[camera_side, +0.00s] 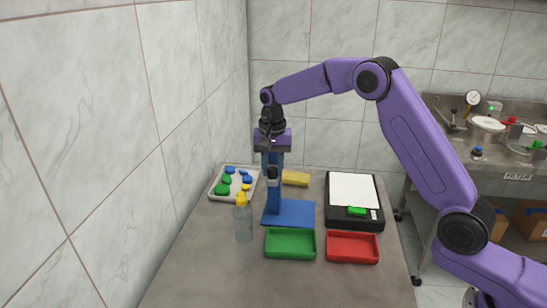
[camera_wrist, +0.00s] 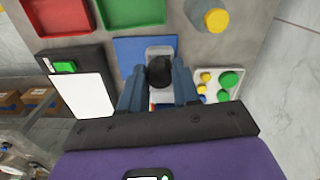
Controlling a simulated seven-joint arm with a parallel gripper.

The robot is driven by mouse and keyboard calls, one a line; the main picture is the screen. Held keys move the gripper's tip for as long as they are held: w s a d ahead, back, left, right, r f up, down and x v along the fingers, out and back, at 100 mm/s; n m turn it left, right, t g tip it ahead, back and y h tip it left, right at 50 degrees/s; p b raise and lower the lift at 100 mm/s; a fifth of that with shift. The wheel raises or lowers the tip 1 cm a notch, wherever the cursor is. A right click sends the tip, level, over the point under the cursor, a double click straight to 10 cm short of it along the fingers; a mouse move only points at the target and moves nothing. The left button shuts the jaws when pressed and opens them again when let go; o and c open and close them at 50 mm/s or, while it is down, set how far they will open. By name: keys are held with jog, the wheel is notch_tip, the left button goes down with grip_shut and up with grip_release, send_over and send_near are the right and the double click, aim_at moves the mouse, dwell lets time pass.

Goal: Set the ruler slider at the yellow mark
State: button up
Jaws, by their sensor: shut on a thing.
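The ruler stand is an upright blue post on a flat blue base (camera_side: 290,213). The slider (camera_side: 272,173), a grey block with a black knob, sits on the upper part of the post. My gripper (camera_side: 272,160) points down over the post. In the wrist view, the blue fingers of my gripper (camera_wrist: 158,88) are on both sides of the slider's black knob (camera_wrist: 159,70) and shut on it. Small coloured bits show between the fingers there, but I cannot make out the yellow mark or the slider's height against it.
A green tray (camera_side: 290,257) and a red tray (camera_side: 352,261) lie in front. A clear bottle with a yellow cap (camera_side: 242,200) stands close left of the base. A white tray of caps (camera_side: 213,197), a yellow block (camera_side: 296,178) and a black scale (camera_side: 337,223) surround the stand.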

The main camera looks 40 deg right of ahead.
notch_tip(320, 180, down, 9)
jog(key=shift+r, duration=0.2)
dwell(1.5)
dwell(0.3)
jog(key=o, duration=0.8)
jog(key=shift+o, duration=0.2)
jog(key=shift+r, duration=0.1)
jog(key=shift+r, duration=3.95)
